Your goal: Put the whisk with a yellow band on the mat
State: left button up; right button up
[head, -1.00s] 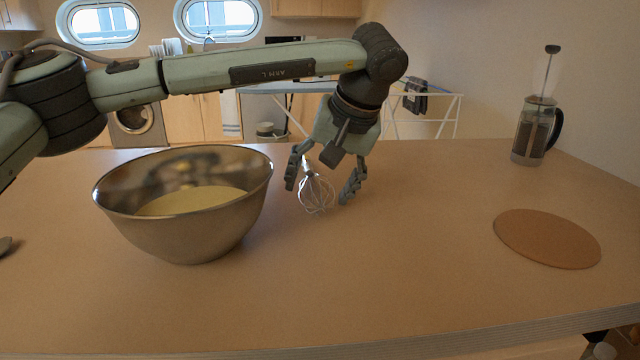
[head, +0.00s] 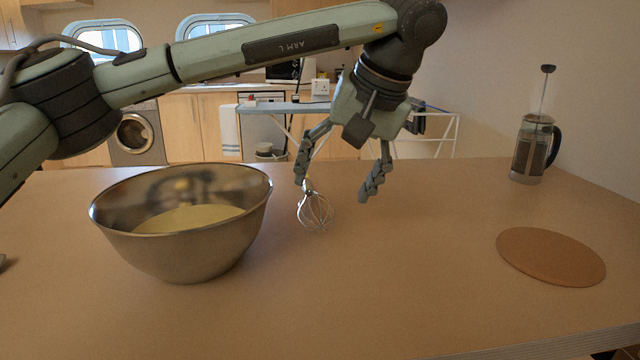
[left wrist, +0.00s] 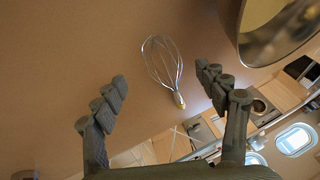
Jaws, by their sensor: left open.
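The whisk (head: 315,211) is on the table to the right of the steel bowl. Its wire loops point toward the front, and its handle is partly hidden behind a finger of my left gripper (head: 335,189). A small yellow patch shows near the handle. My left gripper is open and empty, above and slightly right of the whisk. In the left wrist view the whisk (left wrist: 163,62) lies beyond and between the spread fingers (left wrist: 160,82), touching neither. The round brown mat (head: 551,257) lies bare at the right of the table. My right gripper is not in view.
The large steel bowl (head: 180,250) with pale yellow contents stands left of the whisk. A French press (head: 535,150) stands at the back right. The table (head: 410,270) is clear between the whisk and the mat.

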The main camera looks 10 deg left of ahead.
aim_at(321, 203)
pick_arm(q)
jog(key=x, duration=0.7)
jog(key=shift+w+a+f, duration=0.15)
jog(key=shift+a, duration=0.2)
jog(key=c, duration=1.4)
